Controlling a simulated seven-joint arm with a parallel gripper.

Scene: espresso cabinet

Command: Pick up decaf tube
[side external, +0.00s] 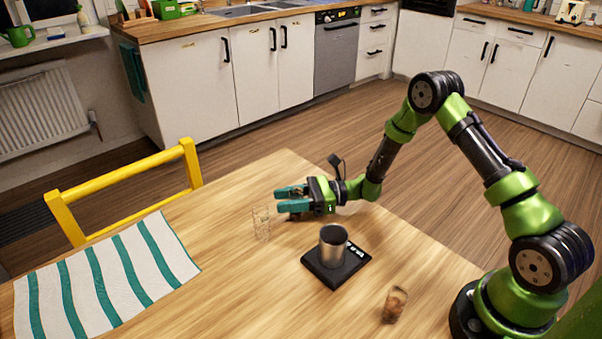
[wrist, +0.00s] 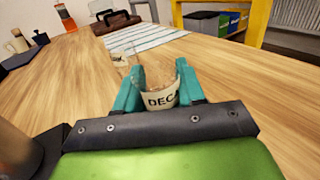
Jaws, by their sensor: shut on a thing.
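The decaf tube (wrist: 160,99) is a clear glass tube with a pale label reading "DECA", the rest of it hidden. In the wrist view it sits between the two teal fingers of my gripper (wrist: 158,68), which are shut on it. In the side view my gripper (side external: 278,200) is low over the far part of the wooden table, fingers level and pointing left. I cannot make out the tube between them there. Whether the tube touches the table is unclear.
Another clear glass (side external: 261,223) stands close to my fingertips. A metal cup (side external: 333,247) stands on a black scale (side external: 318,273). A tube with brown contents (side external: 395,304) stands near the front edge. A striped cloth (side external: 110,275) lies left; a yellow chair (side external: 125,175) stands behind.

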